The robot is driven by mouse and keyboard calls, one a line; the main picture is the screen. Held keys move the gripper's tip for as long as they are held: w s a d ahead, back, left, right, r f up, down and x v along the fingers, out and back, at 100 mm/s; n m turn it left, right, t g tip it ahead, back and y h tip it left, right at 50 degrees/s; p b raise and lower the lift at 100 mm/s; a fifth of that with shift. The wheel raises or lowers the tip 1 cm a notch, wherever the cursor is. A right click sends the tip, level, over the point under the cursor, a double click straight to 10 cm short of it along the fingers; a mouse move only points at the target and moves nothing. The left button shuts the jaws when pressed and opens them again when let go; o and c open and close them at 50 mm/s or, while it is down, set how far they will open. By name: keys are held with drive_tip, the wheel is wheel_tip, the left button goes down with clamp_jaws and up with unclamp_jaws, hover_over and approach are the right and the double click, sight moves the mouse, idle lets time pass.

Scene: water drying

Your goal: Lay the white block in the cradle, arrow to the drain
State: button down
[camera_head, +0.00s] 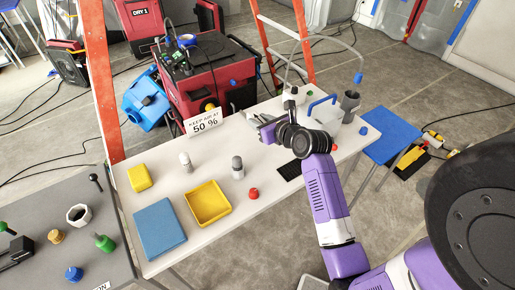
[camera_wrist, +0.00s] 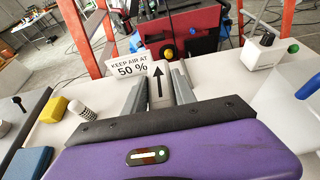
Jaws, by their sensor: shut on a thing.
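My gripper (camera_head: 266,128) is over the white table, right of its middle. In the wrist view its two grey fingers (camera_wrist: 159,92) are shut on the white block (camera_wrist: 158,70). A black arrow on the block's upper face points away from my wrist, toward the red machine. The block is held between the fingers and I cannot tell its height above the table. I cannot make out the cradle or the drain for certain. A grey cup (camera_head: 349,103) with a thin hose above it stands at the table's right end.
A white sign reading "KEEP AIR AT 50 %" (camera_head: 204,123) stands at the table's back edge. A yellow tray (camera_head: 228,207), blue pad (camera_head: 159,229), yellow block (camera_head: 139,177) and red knob (camera_head: 253,193) lie leftward. A blue-handled clear container (camera_head: 328,118) is right of my gripper.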

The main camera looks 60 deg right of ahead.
sight(260, 155)
wheel_tip(260, 155, down, 14)
drive_tip(key=shift+r+b, duration=0.1)
drive_tip(key=shift+b, duration=0.85)
drive_tip(key=c, duration=1)
unclamp_jaws()
